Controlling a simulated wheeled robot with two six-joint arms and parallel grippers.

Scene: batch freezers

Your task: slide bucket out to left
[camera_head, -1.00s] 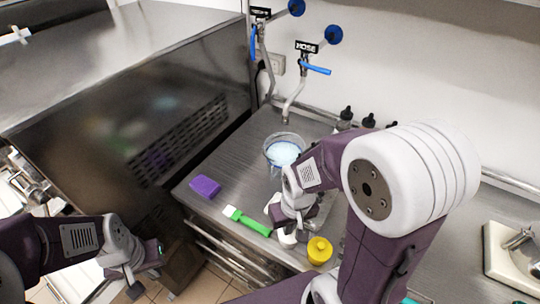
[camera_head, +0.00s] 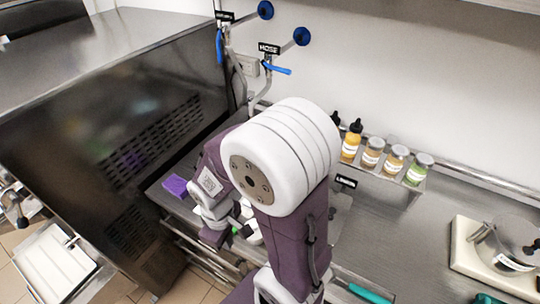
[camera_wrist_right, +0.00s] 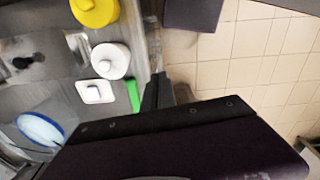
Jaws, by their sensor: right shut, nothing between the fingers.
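The bucket is hidden behind my right arm in the head view. In the right wrist view a round container with a blue rim and pale contents, which looks like the bucket (camera_wrist_right: 40,130), stands at the lower left. My right gripper (camera_head: 213,237) is low over the counter's left front edge, close to the purple sponge (camera_head: 175,186). In the wrist view the right gripper (camera_wrist_right: 158,88) is shut and empty, beside the green-handled tool (camera_wrist_right: 133,95) and apart from the bucket. My left gripper is in neither current view.
A large steel machine (camera_head: 120,150) stands left of the steel counter (camera_head: 400,240). A yellow-topped bottle (camera_wrist_right: 95,12) and a white bottle (camera_wrist_right: 110,60) are near the gripper. Several labelled bottles (camera_head: 372,153) stand on a back rack. Tiled floor (camera_wrist_right: 235,70) lies beyond the edge.

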